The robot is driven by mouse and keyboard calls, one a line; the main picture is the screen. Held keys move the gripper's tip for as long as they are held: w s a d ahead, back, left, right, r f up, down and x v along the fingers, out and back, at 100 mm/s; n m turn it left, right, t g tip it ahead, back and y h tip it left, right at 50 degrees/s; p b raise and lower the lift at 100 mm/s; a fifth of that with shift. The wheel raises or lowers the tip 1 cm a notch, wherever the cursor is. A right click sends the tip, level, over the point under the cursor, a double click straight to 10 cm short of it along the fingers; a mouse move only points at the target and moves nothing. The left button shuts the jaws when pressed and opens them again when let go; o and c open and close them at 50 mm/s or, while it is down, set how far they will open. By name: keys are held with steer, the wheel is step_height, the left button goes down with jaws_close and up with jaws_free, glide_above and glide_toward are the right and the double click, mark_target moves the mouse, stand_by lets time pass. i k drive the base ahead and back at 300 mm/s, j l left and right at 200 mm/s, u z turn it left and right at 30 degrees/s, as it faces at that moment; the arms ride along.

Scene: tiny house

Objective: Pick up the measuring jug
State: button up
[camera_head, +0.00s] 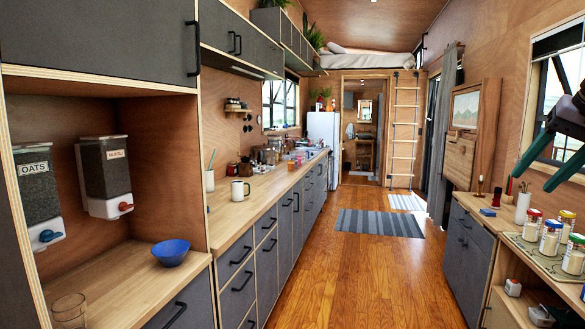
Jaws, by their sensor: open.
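I cannot make out the measuring jug for certain. A clear glass vessel (69,311) stands on the wooden shelf at the lower left, cut off by the bottom edge. It may be the jug, but I see no clear handle or markings. My gripper (534,180) is at the upper right, with two dark green fingers spread apart and nothing between them. It is in front of the right window, far across the picture from the glass vessel.
A blue bowl (171,253) sits near the glass vessel, below the oats dispenser (40,185) and a second dispenser (105,170). A white mug (240,191) stands on the long counter (226,222). Jars (549,238) fill the right shelf.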

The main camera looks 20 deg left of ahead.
mark_target(303, 157)
steer(key=i, duration=2.2)
steer(key=i+u, duration=0.1)
steer(key=i, duration=2.15)
steer(key=i+u, duration=0.25)
steer(key=i, duration=0.25)
steer(key=i+u, duration=0.2)
steer(key=i, duration=0.3)
steer(key=i+l+u, duration=0.25)
steer(key=i, duration=0.2)
steer(key=i+l+u, duration=0.2)
steer(key=i, duration=0.3)
steer(key=i+l+u, duration=0.15)
steer(key=i+u, duration=0.3)
steer(key=i+l+u, duration=0.95)
